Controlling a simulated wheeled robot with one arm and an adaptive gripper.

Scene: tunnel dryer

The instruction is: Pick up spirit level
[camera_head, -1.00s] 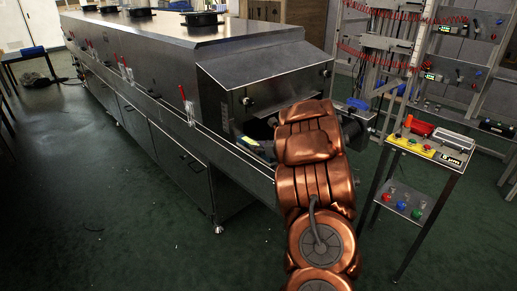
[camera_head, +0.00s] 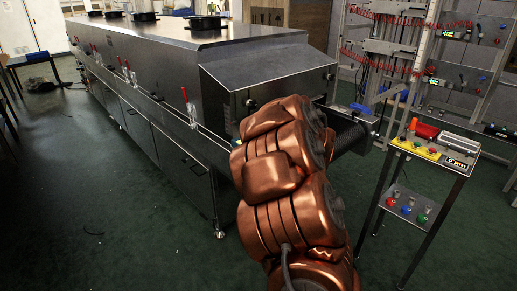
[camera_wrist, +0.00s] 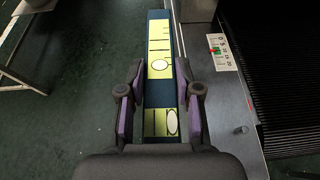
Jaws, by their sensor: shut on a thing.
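The spirit level is a long, narrow dark blue bar with yellow-green panels, black lines and oval marks. In the wrist view the spirit level (camera_wrist: 159,45) runs lengthwise between the fingers of my gripper (camera_wrist: 160,95), which is shut on it. It extends forward past the fingertips, with the green floor to its left and the metal machine edge to its right. I cannot tell whether it touches that edge. In the head view my copper arm hides my gripper and nearly all of the level.
The long steel tunnel dryer (camera_head: 160,50) fills the left and middle. Its dark belt (camera_head: 350,137) sticks out at the right end. A small stand (camera_head: 455,161) with a red box and colored items is at right, before a rack.

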